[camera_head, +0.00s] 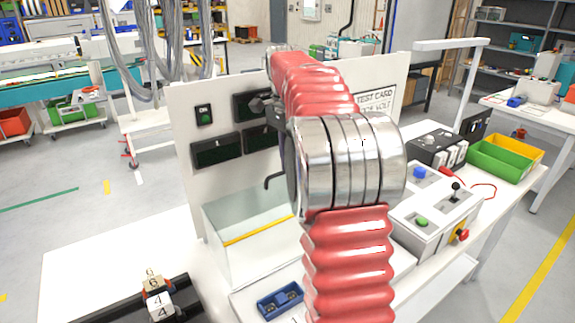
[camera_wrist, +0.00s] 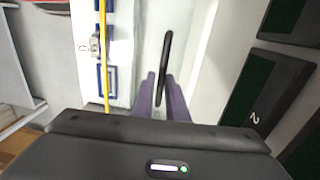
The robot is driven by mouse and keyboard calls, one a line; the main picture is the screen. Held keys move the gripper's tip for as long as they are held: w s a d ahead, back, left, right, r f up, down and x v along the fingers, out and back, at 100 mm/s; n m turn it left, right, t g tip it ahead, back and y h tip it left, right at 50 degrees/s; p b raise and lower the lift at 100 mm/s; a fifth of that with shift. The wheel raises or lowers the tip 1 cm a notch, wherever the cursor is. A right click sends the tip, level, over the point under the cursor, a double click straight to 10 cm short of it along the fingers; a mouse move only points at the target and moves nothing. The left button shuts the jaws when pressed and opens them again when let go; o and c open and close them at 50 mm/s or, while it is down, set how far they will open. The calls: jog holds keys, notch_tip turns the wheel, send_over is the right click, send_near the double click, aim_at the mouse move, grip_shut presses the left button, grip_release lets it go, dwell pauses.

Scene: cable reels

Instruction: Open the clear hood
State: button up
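The clear hood (camera_head: 232,222) is a see-through box with a yellow strip along its front edge, standing before the white upright panel. It looks lowered. A black handle bar (camera_head: 274,181) shows above it, partly hidden by my arm. In the wrist view the handle bar (camera_wrist: 166,48) runs over the pale, clear surface. My gripper (camera_wrist: 160,76) has two purple fingers standing apart, one on each side of the bar's near end. I cannot tell whether they touch it. In the head view my arm hides the gripper. The yellow strip (camera_wrist: 103,45) also shows in the wrist view.
The panel (camera_head: 185,118) carries dark displays and a switch. A blue fixture (camera_head: 280,300) lies at the front. A control box (camera_head: 425,222) with buttons and a joystick stands right, near green and yellow bins (camera_head: 500,158). Numbered blocks (camera_head: 157,296) sit front left.

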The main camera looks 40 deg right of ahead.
jog(key=o, duration=0.4)
jog(key=shift+a, duration=0.1)
jog(key=shift+c, duration=0.2)
notch_tip(320, 180, up, 12)
jog(key=shift+w, duration=0.45)
dwell(0.8)
